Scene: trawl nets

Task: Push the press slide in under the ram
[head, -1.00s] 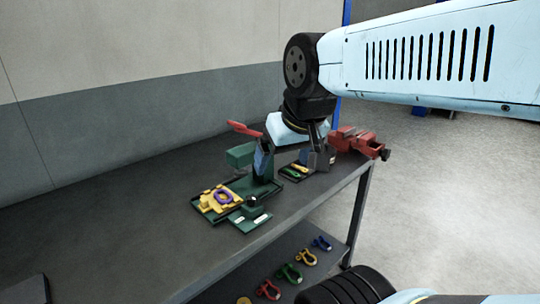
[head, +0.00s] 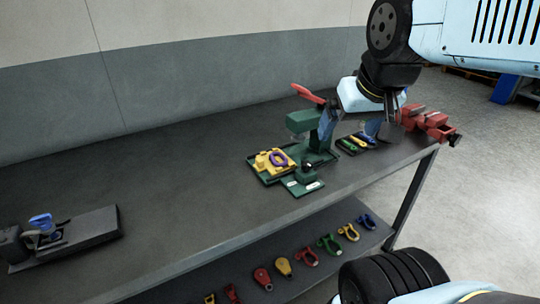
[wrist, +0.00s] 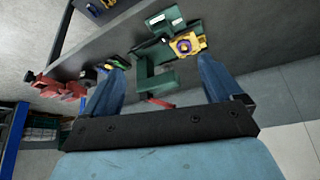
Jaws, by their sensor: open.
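The green press (head: 303,121) stands on the dark bench with its red lever (head: 308,93) raised; its C-shaped frame also shows in the wrist view (wrist: 142,76). A yellow block (head: 264,161), apparently on the press slide, sits out in front of the frame on the green base with a purple ring (head: 279,159) on top. It shows in the wrist view too (wrist: 197,43). My gripper (head: 358,124) is open and empty, just right of the press in the head view. In the wrist view its fingers (wrist: 162,88) flank the press frame, which lies beyond them. Contact cannot be told.
A dark tray (head: 350,147) with green and yellow tools lies right of the press. A red vise (head: 428,122) stands at the bench's right end. A grey device with a blue part (head: 42,222) is at the left. Coloured shackles lie on the lower shelf. The middle bench is clear.

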